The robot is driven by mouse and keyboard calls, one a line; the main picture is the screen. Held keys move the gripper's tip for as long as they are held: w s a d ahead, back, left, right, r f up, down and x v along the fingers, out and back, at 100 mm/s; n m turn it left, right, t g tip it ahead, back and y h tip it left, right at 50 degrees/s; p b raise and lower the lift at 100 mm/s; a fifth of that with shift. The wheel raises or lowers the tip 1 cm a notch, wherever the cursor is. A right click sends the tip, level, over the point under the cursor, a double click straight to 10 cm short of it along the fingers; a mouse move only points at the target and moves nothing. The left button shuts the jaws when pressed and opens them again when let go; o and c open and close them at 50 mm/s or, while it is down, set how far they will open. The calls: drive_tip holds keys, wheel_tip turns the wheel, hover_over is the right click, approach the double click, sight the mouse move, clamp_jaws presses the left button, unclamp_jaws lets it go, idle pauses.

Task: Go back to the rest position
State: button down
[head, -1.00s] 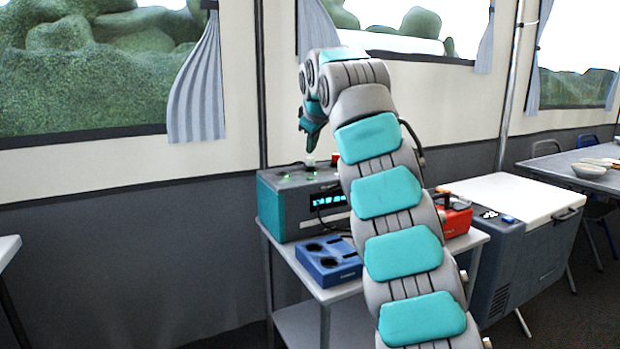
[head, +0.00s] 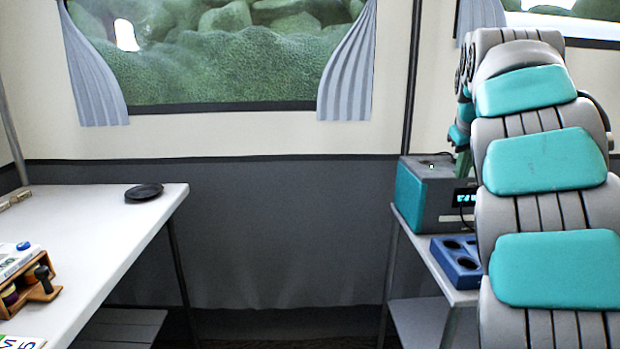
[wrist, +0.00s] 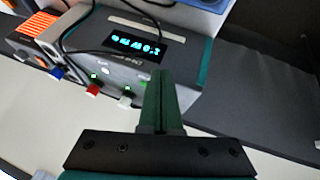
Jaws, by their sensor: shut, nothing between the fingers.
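My gripper shows in the wrist view (wrist: 160,112), its two green fingers shut together with nothing between them. In that view the fingers overlap the teal and grey power box (wrist: 185,75), which has a lit cyan display; I cannot tell whether they touch it. In the head view my arm rises on the right and bends over at the top. The gripper end is mostly hidden behind the arm, above the power box (head: 425,200).
A blue block with round wells (head: 458,262) sits on the small side table (head: 408,228) beside my arm. A white table (head: 100,222) at left holds a black disc (head: 144,192) and a wooden caddy (head: 35,288). Between the tables the floor is open. Cables cross the power box.

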drive_tip(key=s+a+f+g+y, duration=0.1)
drive_tip(key=s+a+f, duration=0.4)
drive_tip(key=s+f, duration=0.5)
drive_tip(key=s+a+f+m+g, duration=0.1)
drive_tip(key=s+a+f+g, duration=0.3)
drive_tip(key=s+f, duration=0.6)
drive_tip(key=s+a+f+g+y, duration=0.1)
drive_tip(key=s+a+f, duration=0.7)
drive_tip(key=s, duration=1.5)
drive_tip(key=shift+s+a+f+m+g+y, duration=0.15)
drive_tip(key=shift+f+m+g+y, duration=0.15)
drive_tip(key=shift+f+g, duration=0.65)
